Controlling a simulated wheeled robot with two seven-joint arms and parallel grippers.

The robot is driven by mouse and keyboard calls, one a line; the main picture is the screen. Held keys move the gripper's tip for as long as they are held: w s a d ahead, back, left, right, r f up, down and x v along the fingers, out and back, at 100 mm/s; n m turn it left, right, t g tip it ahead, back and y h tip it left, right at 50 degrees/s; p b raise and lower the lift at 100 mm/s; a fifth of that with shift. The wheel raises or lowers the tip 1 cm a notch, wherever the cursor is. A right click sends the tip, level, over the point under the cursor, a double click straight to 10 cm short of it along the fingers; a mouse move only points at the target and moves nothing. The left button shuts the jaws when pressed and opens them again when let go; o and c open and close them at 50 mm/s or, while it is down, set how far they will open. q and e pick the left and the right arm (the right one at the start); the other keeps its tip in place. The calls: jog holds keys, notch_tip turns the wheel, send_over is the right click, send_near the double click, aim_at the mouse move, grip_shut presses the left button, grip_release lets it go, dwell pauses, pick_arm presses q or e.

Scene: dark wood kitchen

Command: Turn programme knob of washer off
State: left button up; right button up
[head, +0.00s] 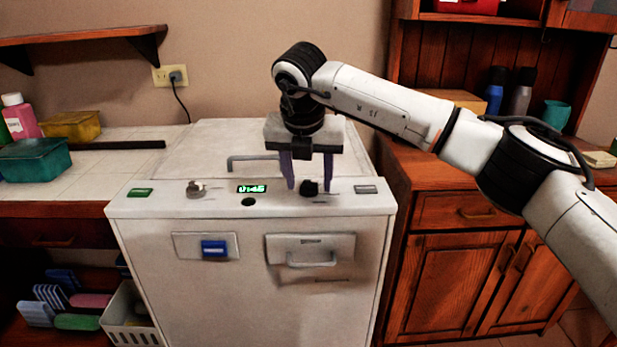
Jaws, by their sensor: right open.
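The white washer (150,207) stands in the middle of the head view, with a control strip along its top front. A dark knob (310,187) sits right of the lit green display (252,188), and a grey knob (195,188) sits to its left. No readable label shows which is the programme knob. My right gripper (309,189) points down with its purple fingers open, one on each side of the dark knob. I cannot tell whether either finger touches it. My left gripper is out of view.
The washer has a blue-handled panel (214,248) and a drawer handle (310,262) on its front. A tiled counter with a teal box (35,160) is at left. A wooden cabinet (450,250) stands close at right, under my right arm.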

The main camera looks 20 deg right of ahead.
jog(key=c, duration=1)
